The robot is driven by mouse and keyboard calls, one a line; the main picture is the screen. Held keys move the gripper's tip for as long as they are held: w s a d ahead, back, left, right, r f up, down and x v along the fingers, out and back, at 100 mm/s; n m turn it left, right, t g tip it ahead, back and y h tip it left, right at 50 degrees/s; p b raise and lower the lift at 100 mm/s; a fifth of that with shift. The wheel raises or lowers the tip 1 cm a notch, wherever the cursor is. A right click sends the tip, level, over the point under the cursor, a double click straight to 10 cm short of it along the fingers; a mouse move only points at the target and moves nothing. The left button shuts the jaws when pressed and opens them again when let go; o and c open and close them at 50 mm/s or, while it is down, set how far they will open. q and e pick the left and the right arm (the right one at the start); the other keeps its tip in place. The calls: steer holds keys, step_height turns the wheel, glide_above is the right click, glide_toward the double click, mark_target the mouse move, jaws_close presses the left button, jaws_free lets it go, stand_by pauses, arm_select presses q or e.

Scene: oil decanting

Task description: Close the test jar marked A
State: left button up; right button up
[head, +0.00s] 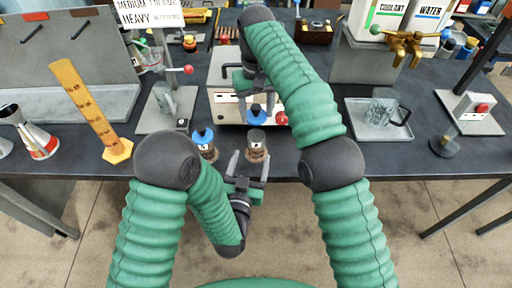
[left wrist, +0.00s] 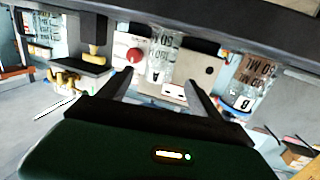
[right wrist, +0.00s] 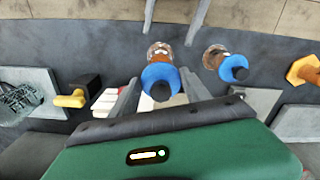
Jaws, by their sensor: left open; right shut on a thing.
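Test jar A (head: 256,147) stands uncovered near the table's front edge, brown contents low in it. It also shows in the left wrist view (left wrist: 160,62). My left gripper (head: 248,166) is open, its fingers pointing at the jar from the front, one to each side. My right gripper (head: 256,105) is shut on a blue lid (head: 257,113) with a dark knob. In the head view the lid appears apart from the jar's top. In the right wrist view the lid (right wrist: 160,78) overlaps the jar, hiding part of it.
Jar B (left wrist: 242,101), with a blue lid (head: 204,136), stands just left of jar A. A white-fronted device (head: 226,98) is behind. A yellow graduated cylinder (head: 92,112) stands left; a glass beaker (head: 381,107) sits on a tray at right. Table between is clear.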

mark_target(254, 147)
arm_select(q)
steer(key=x, duration=0.8)
steer(key=shift+w, duration=0.2)
steer(key=shift+c, duration=0.2)
jaws_close()
